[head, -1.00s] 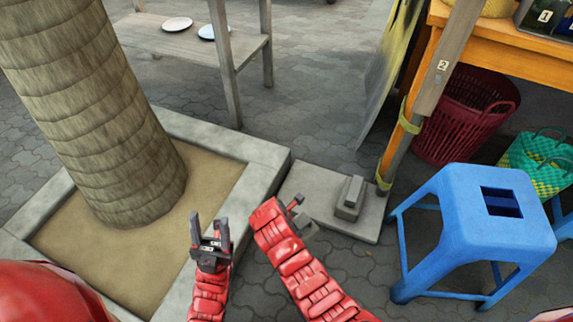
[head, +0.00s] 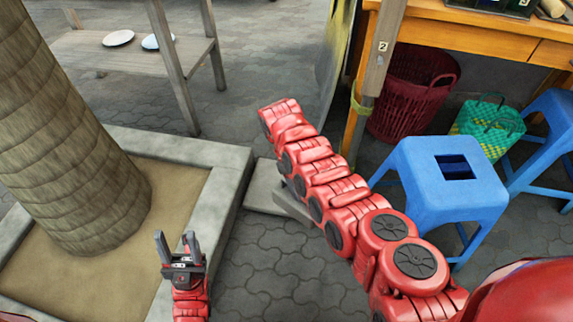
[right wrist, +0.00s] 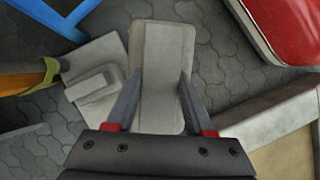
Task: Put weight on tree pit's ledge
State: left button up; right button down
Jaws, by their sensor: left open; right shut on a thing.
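My right gripper (right wrist: 158,115) is shut on a pale grey oblong weight (right wrist: 160,65) in the right wrist view. The weight seems to be off the ground. The tree pit's pale stone ledge (head: 222,182) frames sandy soil around a thick trunk (head: 75,150). The ledge seems to be at the lower right of the right wrist view (right wrist: 275,118), apart from the weight. My left gripper (head: 178,248) is open and empty over the pit's right front part.
A pole (head: 372,70), blue stool (head: 450,195) and red basket (head: 410,100) stand right. Paving in front is clear.

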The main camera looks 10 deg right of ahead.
jog(key=w+d+r+m+g+y, duration=0.1)
jog(key=d+r+m+y, duration=0.2)
jog(key=d+r+m, duration=0.4)
jog(key=shift+w+r+m, duration=0.25)
jog(key=shift+r+m, duration=0.65)
